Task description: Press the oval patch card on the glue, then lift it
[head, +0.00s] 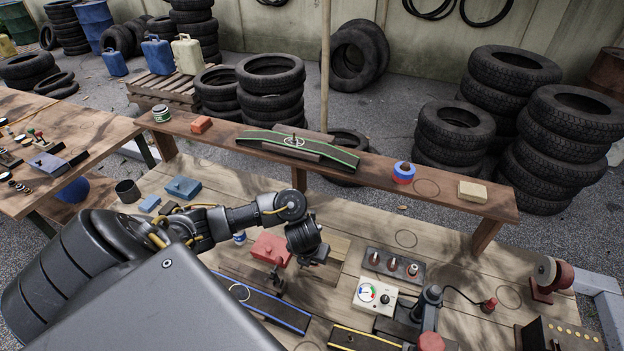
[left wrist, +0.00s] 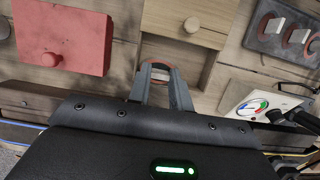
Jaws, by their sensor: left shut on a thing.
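Most of the piece is hidden by the fingers and hand. A dark strip with blue edges (head: 262,303) lies nearer me and bears a white ring; I cannot tell whether this is the glue. A green-edged strip (head: 335,155) with a white oval mark lies on the raised shelf. My right gripper is out of view.
The red box (head: 270,248) stands left of the gripper. A dark upright device (head: 431,300) is beside the gauge. Bare bench (head: 455,260) shows at right.

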